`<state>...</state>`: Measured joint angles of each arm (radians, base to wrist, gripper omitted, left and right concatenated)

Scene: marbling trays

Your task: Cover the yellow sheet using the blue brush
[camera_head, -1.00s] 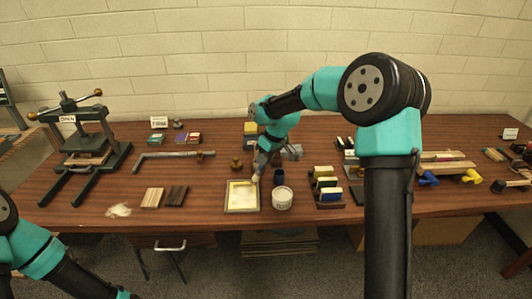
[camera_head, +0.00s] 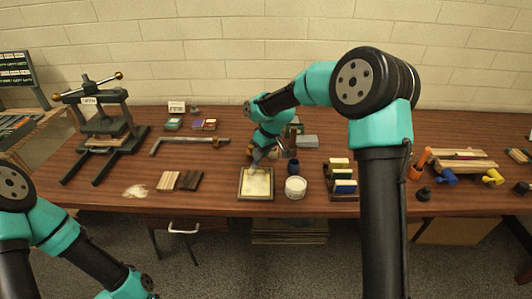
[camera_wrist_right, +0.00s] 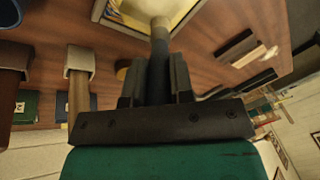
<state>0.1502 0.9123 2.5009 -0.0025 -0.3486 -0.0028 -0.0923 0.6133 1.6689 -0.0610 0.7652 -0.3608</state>
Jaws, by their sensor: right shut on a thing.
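The yellow sheet (camera_head: 257,187) lies in a dark-rimmed shallow tray (camera_head: 239,197) near the table's front edge. Pale whitish patches show on it. My right gripper (camera_head: 257,157) is over the tray's far edge, pointing down. In the right wrist view my right gripper (camera_wrist_right: 156,88) is shut on the brush (camera_wrist_right: 159,42), whose handle looks dark there. The brush's pale head reaches the sheet at the top of that view; I cannot tell how firmly it touches. My left arm shows at the lower left, its gripper outside the picture.
A white tub (camera_head: 295,188) stands right of the tray, with a dark blue cup (camera_head: 293,167) behind it. A rack of colored blocks (camera_head: 342,180) is farther right. Wooden and dark strips (camera_head: 179,181) lie to the left, and a press (camera_head: 103,128) stands at far left.

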